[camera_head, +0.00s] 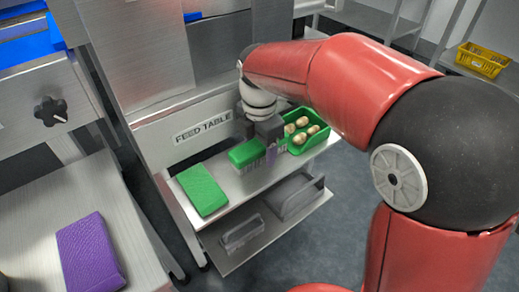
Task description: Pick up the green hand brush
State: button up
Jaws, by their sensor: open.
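The green hand brush (246,152) lies on the feed table (232,181), between a flat green item and a green crate. My gripper (267,145) points down at the brush's right end and is open. The fingers partly cover that end, and I cannot tell whether they touch the brush or are around it.
A flat green cloth-like item (202,189) lies to the left. A green crate (325,137) with several brown rounded pieces stands close to my gripper's right. A purple item (90,254) lies on the left bench.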

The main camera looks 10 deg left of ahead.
jog(key=c, duration=1.2)
